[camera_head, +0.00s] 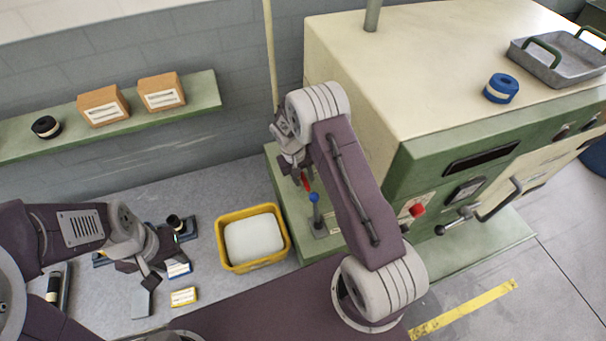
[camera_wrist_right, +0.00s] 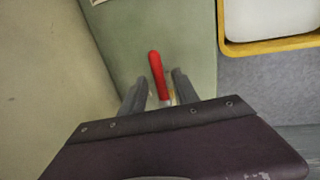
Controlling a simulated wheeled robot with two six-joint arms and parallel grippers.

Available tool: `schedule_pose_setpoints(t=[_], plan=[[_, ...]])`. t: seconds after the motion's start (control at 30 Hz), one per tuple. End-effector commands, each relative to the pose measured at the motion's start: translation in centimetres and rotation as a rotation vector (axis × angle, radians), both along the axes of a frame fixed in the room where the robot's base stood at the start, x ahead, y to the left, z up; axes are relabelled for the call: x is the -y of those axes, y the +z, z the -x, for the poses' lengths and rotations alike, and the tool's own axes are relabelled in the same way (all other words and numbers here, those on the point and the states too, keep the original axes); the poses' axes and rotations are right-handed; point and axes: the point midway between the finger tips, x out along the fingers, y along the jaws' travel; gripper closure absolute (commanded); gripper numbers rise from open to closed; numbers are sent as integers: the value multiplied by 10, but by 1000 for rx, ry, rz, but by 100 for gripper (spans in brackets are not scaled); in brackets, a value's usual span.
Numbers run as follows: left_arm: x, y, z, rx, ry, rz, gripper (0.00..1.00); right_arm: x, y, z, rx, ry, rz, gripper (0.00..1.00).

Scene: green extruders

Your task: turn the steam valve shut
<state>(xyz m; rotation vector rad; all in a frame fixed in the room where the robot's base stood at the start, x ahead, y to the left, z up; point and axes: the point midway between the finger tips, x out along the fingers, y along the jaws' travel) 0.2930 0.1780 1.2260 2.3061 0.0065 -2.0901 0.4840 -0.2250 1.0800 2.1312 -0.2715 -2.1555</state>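The steam valve's red handle (camera_head: 306,181) shows low in front of the cream machine, just below my right gripper (camera_head: 293,165) in the head view. In the right wrist view the red handle (camera_wrist_right: 157,75) lies between the two fingers of my right gripper (camera_wrist_right: 160,78). The fingers are apart, with a narrow gap on each side of it. The valve body is mostly hidden by the gripper.
A blue-knobbed lever (camera_head: 314,197) stands close beside the red handle. A yellow bin (camera_head: 222,243) with a white block sits left of it. The cream and green machine (camera_head: 365,85) rises behind my right arm. Small boxes (camera_head: 183,297) lie near my left gripper.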

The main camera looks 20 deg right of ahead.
Motion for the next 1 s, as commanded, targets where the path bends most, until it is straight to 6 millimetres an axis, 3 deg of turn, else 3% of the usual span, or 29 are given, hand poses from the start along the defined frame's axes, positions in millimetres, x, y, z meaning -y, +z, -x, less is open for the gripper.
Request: schedule_pose_setpoints(t=[0.17,0.3,1.0], plan=[[0,-1,0,0,0,0,64,0,0,0,1,0,0,66],[0,-1,0,0,0,0,64,0,0,0,0,0,0,100],[0,-1,0,0,0,0,64,0,1,-3,9,2,-1,100]])
